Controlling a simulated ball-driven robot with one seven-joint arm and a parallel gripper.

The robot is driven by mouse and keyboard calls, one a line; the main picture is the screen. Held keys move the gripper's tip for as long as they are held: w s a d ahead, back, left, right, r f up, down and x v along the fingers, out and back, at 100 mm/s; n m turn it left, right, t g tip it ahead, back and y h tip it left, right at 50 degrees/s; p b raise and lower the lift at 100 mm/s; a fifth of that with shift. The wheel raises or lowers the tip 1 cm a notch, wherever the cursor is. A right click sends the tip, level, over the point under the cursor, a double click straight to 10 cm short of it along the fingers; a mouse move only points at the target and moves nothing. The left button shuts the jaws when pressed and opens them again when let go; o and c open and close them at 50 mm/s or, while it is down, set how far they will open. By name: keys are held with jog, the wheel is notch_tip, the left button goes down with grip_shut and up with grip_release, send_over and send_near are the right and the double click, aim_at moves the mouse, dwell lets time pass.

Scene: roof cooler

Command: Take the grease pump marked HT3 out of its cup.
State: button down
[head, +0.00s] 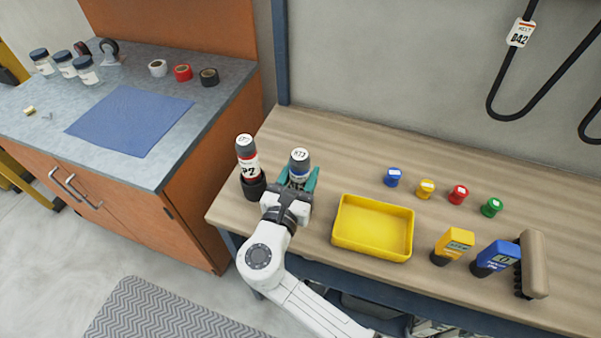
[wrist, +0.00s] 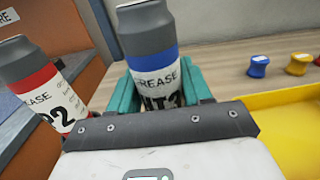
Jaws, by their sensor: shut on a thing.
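The grease pump marked HT3 (head: 300,160) is a grey-topped cylinder with a blue band and a white label. It stands upright between the teal fingers of my gripper (head: 298,181), which is shut on it. In the wrist view the pump (wrist: 154,62) sits between both fingers, with its label partly hidden by the gripper body. Its lower end and its cup are hidden behind my gripper, so I cannot tell whether it is in the cup.
A second grease pump with a red band (head: 247,156) stands close on the left in a dark cup (head: 253,187). A yellow tray (head: 373,228) lies right of my gripper. Small coloured pots, two handheld meters and a brush stand further right. Bare wood lies behind.

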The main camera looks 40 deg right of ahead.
aim_at(300, 153)
jog(key=shift+r, duration=0.15)
jog(key=shift+r+p, duration=4)
jog(key=shift+r, duration=0.15)
jog(key=shift+v, duration=2.55)
jog(key=shift+f, duration=0.1)
